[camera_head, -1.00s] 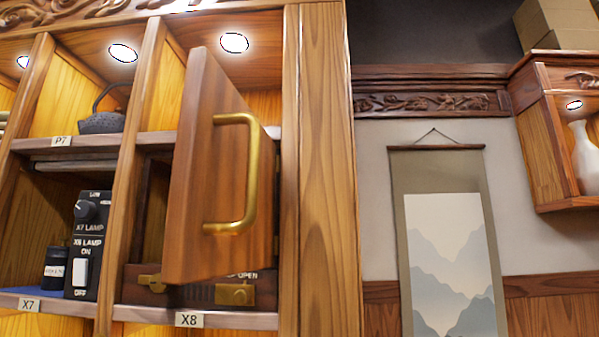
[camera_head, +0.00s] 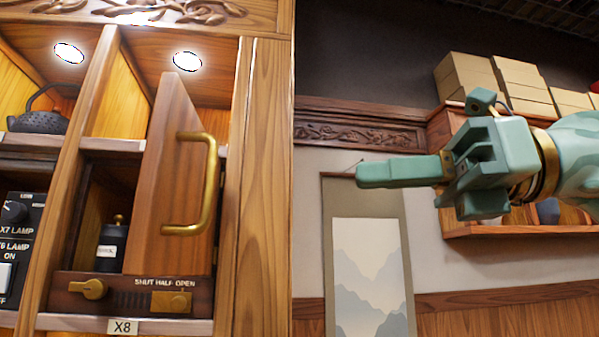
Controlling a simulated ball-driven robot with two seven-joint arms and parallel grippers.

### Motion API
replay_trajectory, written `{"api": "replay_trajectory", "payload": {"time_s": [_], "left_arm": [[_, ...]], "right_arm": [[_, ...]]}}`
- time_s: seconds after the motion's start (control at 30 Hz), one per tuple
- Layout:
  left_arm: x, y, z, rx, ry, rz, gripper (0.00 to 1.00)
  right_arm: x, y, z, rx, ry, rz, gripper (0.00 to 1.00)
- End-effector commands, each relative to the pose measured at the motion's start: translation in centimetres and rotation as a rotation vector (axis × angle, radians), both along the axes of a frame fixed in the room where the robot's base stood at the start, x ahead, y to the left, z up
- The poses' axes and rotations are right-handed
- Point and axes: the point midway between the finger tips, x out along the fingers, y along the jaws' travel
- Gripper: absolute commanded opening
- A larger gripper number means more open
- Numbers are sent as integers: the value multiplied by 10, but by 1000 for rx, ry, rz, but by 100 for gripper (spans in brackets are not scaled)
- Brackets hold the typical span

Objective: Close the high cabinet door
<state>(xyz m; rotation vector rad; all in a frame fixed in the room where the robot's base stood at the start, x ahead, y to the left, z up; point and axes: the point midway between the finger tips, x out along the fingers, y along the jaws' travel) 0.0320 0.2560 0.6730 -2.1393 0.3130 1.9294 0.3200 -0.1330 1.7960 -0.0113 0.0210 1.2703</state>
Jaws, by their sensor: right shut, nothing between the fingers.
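The high cabinet door (camera_head: 172,190) is a wooden panel with a brass bar handle (camera_head: 211,185). It stands open, swung outward in front of the X8 compartment, hinged on its right side. Behind it, in the compartment, a small dark jar (camera_head: 112,247) shows to the left of the door. My right gripper (camera_head: 362,175) is shut and empty. It comes in from the right, its fingers pointing left, to the right of the cabinet and apart from the door. My left gripper is not in view.
The cabinet's right post (camera_head: 262,200) stands between door and gripper. A hanging scroll (camera_head: 368,270) is on the wall. A wall shelf (camera_head: 500,231) and cardboard boxes (camera_head: 465,75) are at right.

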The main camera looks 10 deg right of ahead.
Motion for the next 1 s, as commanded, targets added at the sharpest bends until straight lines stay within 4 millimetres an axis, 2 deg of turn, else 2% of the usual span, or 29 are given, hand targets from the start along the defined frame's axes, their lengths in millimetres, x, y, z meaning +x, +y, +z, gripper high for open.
{"api": "replay_trajectory", "payload": {"time_s": [0.17, 0.4, 0.6, 0.8, 1.0], "left_arm": [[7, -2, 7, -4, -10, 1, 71], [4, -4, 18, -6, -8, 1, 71], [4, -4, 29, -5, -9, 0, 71], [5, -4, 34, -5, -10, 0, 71], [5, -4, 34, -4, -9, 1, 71]], "right_arm": [[6, 26, 2, -1, -4, 5, 0], [21, 76, 2, 1, -2, 6, 0], [32, 109, 2, 3, -3, 4, 0], [38, 126, 1, 5, -3, 3, 0], [39, 129, 0, 8, -2, 2, 0]]}}
